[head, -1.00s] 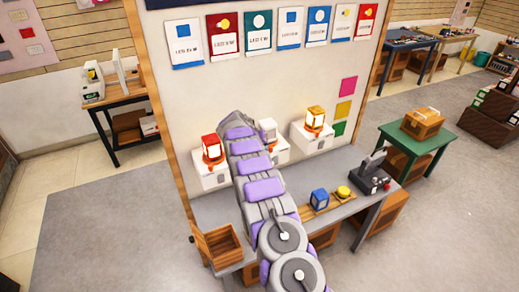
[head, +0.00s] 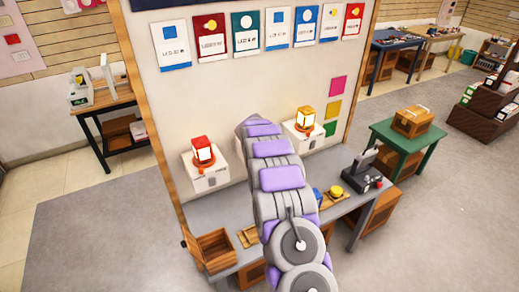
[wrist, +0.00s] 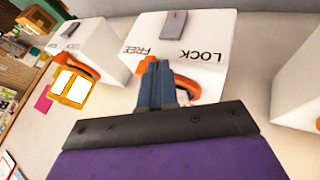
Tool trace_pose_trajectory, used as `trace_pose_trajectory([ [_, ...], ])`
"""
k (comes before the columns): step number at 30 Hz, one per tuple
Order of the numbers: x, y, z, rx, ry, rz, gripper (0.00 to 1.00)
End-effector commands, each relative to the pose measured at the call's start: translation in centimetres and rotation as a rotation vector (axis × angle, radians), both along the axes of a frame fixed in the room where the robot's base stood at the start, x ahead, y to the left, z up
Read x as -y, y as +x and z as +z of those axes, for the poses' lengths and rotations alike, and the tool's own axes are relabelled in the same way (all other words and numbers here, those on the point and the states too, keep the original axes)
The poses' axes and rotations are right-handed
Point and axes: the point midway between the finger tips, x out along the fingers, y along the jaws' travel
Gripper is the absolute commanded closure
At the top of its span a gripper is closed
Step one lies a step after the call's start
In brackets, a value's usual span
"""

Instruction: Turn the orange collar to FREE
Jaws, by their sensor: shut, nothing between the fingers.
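In the wrist view, my gripper (wrist: 156,68) is shut and empty. It stands in front of a white box (wrist: 185,45) printed with FREE and LOCK, upside down in this view. An orange collar (wrist: 188,87) shows just right of the fingers, partly hidden by them; I cannot tell if they touch it. FREE lies to the left of the fingertips, LOCK to the right. In the head view, my arm hides this middle box and the gripper. Boxes with a red lamp (head: 202,152) and a yellow lamp (head: 305,119) flank it.
Neighbouring white boxes (wrist: 90,50) with orange collars stand close on both sides in the wrist view. Below, a grey bench (head: 335,207) holds a wooden bin (head: 213,247), a blue block, a yellow piece and a dark device (head: 362,172).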

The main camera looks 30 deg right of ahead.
Motion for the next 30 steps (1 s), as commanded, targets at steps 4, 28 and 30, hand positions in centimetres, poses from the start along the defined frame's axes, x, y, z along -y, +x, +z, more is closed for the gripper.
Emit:
trace_pose_trajectory([
  [4, 1.1, -0.2, 0.2, 0.002, -0.003, 0.022, 1.0],
  [28, 4.4, -0.1, 0.1, 0.002, -0.002, 0.019, 1.0],
  [30, 4.4, -0.1, 0.1, 0.003, -0.001, 0.019, 1.0],
])
